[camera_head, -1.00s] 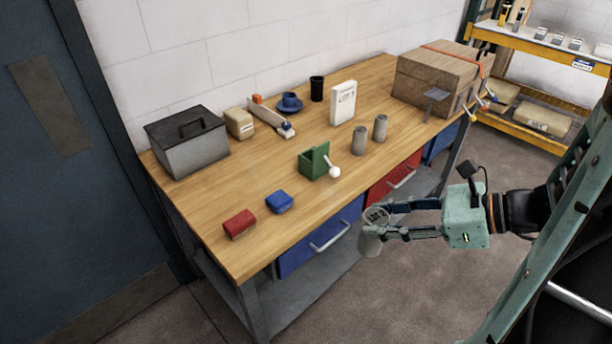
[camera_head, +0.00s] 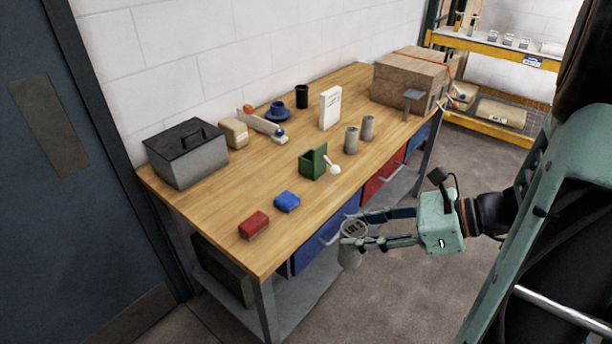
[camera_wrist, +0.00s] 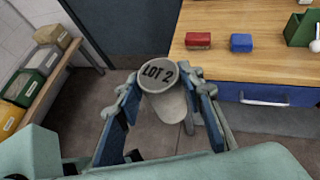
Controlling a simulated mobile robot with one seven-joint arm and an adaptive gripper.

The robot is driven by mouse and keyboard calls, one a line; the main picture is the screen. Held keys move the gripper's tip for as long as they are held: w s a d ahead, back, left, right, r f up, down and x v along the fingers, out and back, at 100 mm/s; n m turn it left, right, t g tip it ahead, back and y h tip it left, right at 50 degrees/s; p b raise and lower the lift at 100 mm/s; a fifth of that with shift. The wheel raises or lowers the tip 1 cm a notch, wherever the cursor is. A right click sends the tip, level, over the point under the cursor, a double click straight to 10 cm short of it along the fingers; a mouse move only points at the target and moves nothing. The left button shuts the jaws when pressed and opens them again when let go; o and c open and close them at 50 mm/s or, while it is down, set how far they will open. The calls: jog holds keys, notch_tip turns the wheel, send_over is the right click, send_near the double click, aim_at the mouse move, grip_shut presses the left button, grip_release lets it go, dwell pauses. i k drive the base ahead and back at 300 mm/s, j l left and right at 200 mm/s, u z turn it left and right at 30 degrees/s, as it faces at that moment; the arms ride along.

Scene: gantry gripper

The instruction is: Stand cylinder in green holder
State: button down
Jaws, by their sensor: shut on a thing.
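My gripper (camera_head: 362,230) is shut on a grey cylinder (camera_head: 350,257), held upright in front of the workbench's front edge, over the floor. In the wrist view the cylinder (camera_wrist: 168,102) sits between the two fingers, with "LOT 2" on its top. The green holder (camera_head: 313,164) stands on the bench, beyond and to the left of my gripper. A white ball-ended piece (camera_head: 332,164) is at its right side. In the wrist view the holder (camera_wrist: 300,29) is at the upper right edge. Two similar grey cylinders (camera_head: 351,140) (camera_head: 368,128) stand on the bench.
A red block (camera_head: 254,226) and a blue block (camera_head: 287,202) lie near the bench's (camera_head: 215,214) front left. A toolbox (camera_head: 186,155), a white box (camera_head: 330,108), a dark cup (camera_head: 302,96) and a large cardboard box (camera_head: 412,80) stand farther back. Drawer handles stick out below the front edge.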

aim_at(312, 171)
jog(key=j, duration=0.4)
jog(key=k+j+z, duration=0.1)
jog(key=j, duration=0.35)
jog(key=k+j+z, duration=0.1)
jog(key=j, duration=0.3)
jog(key=i+j+z, duration=0.1)
jog(key=j, duration=1.15)
jog(key=i+j, duration=0.25)
jog(key=j, duration=0.15)
jog(key=i+j+z, duration=0.1)
jog(key=j, duration=0.3)
jog(key=i+j, duration=0.7)
jog(key=i+l, duration=0.2)
jog(key=l, duration=0.15)
jog(key=z, duration=0.05)
